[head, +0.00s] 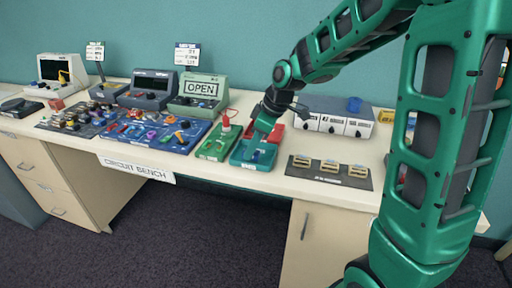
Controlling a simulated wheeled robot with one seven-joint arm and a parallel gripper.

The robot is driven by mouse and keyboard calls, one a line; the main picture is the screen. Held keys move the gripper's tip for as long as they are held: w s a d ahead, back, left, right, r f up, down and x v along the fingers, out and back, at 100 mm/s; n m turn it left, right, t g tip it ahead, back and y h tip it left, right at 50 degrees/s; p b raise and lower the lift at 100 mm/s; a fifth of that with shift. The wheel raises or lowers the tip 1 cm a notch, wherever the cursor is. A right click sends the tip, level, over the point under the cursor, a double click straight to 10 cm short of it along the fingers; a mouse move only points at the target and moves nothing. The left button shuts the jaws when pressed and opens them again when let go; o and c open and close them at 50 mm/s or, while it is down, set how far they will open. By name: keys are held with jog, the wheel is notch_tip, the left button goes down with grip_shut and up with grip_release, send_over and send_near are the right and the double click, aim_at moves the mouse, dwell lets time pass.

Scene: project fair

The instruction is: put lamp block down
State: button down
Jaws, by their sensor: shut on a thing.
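My gripper (259,141) is at the end of the green arm, pointing down over a teal tray (250,164) near the front edge of the bench. It is shut on the lamp block, which is mostly hidden by the fingers, so I cannot tell its look or whether it touches the tray. Small blue and red bits show low by the fingertips. A green tray (208,153) with a red-and-white piece in it lies just left. A red thing (277,133) shows partly behind the gripper.
A dark mat with several tan pieces (330,166) lies to the right. A blue mat (172,144) crowded with small parts lies left. Little bench is bare around the gripper.

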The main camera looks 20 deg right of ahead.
jog(key=shift+s+f, duration=0.1)
jog(key=shift+f, duration=0.35)
jog(key=shift+s+f, duration=0.2)
jog(key=c, duration=1.9)
grip_release()
jog(key=o, duration=0.4)
jog(key=shift+f, duration=0.2)
jog(key=shift+a, duration=0.1)
jog(key=shift+w+r, duration=0.2)
jog(key=shift+r, duration=0.3)
jog(key=v, duration=1.2)
jog(key=shift+r, duration=0.3)
